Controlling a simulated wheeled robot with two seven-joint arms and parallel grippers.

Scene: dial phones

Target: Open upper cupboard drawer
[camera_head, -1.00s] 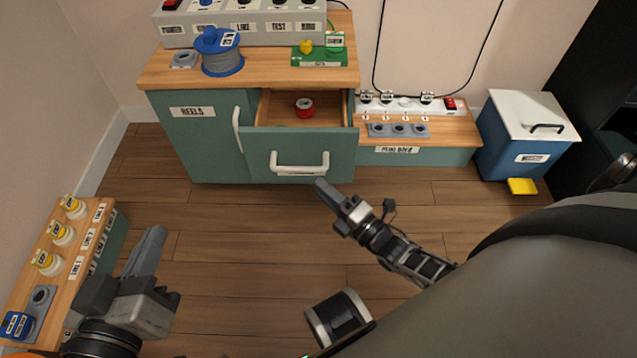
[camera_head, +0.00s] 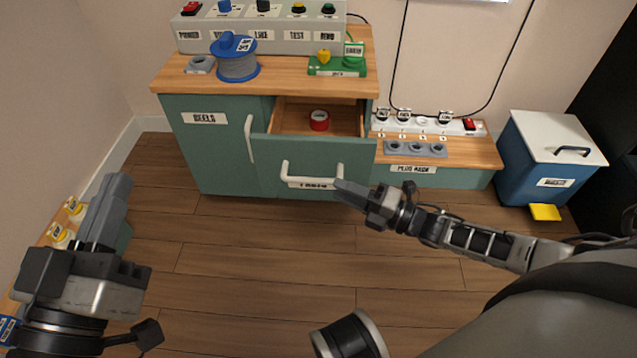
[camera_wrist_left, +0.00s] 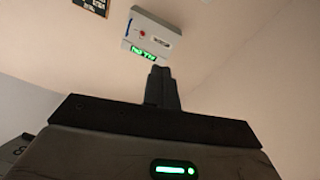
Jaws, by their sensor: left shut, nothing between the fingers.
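The teal cupboard (camera_head: 225,160) stands ahead with its upper drawer (camera_head: 345,160) pulled out. A red tape roll (camera_head: 319,120) lies inside the drawer. The drawer front has a white bar handle (camera_head: 313,181) with a label by it. My right gripper (camera_head: 345,188) is at the handle's right end, its fingertips overlapping it in the picture. I cannot tell whether they touch or whether the fingers are apart. My left gripper (camera_head: 117,185) is shut and empty, raised at the left, away from the cupboard. Its closed fingers also show in the left wrist view (camera_wrist_left: 162,72).
A blue cable reel (camera_head: 236,62), a switch box (camera_head: 260,35) and a green board (camera_head: 338,66) sit on the cupboard top. A low plug bench (camera_head: 470,155) and a blue bin (camera_head: 545,165) stand to the right. The floor (camera_head: 230,245) in front is clear.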

